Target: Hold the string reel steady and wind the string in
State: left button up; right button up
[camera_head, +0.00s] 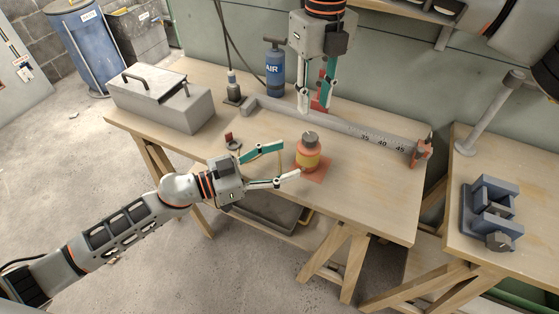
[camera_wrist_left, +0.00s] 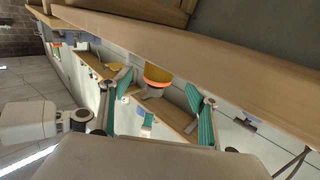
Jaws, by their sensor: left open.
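In the left wrist view the reel (camera_wrist_left: 157,75) shows between the two spread fingers. My right gripper (camera_head: 314,109) points down behind the reel, its fingers apart near a red part. I cannot make out a separate string.
A grey toolbox (camera_head: 160,103) sits at the bench's left end. A blue AIR bottle (camera_head: 274,70) stands at the back. A long grey numbered bar (camera_head: 345,127) lies behind the reel. A blue-grey vise (camera_head: 490,210) is on the right-hand table. Bare bench lies right of the reel.

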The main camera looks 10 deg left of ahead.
aim_at(297, 156)
pick_arm(q)
jog(key=x, duration=0.7)
jog(key=shift+d, duration=0.15)
jog(key=shift+c, duration=0.4)
